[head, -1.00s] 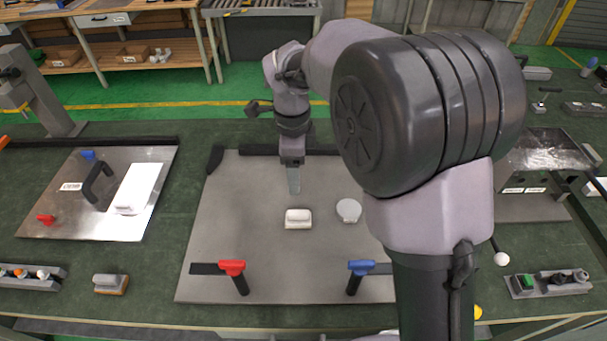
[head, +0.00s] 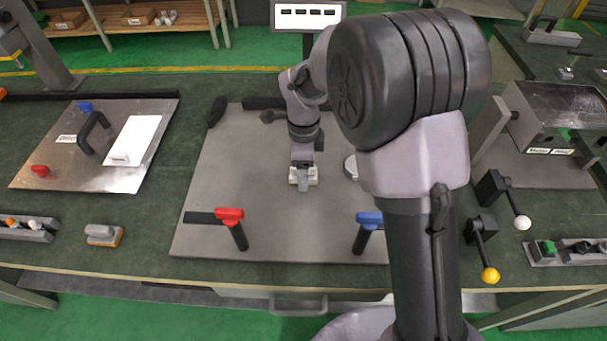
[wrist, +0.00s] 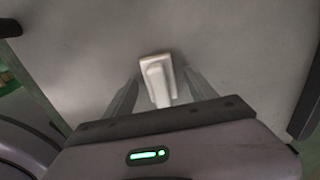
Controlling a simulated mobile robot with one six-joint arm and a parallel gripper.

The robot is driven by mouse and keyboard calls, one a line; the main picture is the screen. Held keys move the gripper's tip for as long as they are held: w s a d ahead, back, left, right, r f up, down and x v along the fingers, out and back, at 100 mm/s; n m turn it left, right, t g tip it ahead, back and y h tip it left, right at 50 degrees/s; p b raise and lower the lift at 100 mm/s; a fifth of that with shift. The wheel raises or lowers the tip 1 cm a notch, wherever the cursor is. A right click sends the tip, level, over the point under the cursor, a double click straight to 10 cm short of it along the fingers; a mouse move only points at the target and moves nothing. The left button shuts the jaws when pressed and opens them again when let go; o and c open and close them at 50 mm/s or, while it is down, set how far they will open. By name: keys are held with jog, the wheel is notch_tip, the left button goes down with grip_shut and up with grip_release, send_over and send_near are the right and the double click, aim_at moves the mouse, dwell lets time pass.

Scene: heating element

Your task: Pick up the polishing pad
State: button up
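A small white block with a raised grip, which looks like the polishing pad (head: 313,176), lies on the grey plate (head: 262,235) in the middle of the bench. My gripper (head: 303,187) is over it and hides much of it in the head view. In the wrist view the pad (wrist: 157,72) shows between the two spread fingers of my gripper (wrist: 160,84), with a gap on each side. The gripper is open and holds nothing. Whether the fingertips reach down to the plate is hard to tell.
A round pale disc (head: 350,166) lies right of the pad, partly hidden by my arm. Red (head: 230,217) and blue (head: 369,219) handled clamps stand at the plate's front. A steel sheet (head: 60,178) lies left, with a grey-and-orange block (head: 104,235) in front of it.

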grip_shut()
notch_tip(320, 180, up, 10)
jog(key=p, duration=0.4)
jog(key=shift+r, duration=0.1)
jog(key=c, duration=0.7)
grip_release()
jog(key=shift+c, duration=0.2)
jog(key=c, duration=0.5)
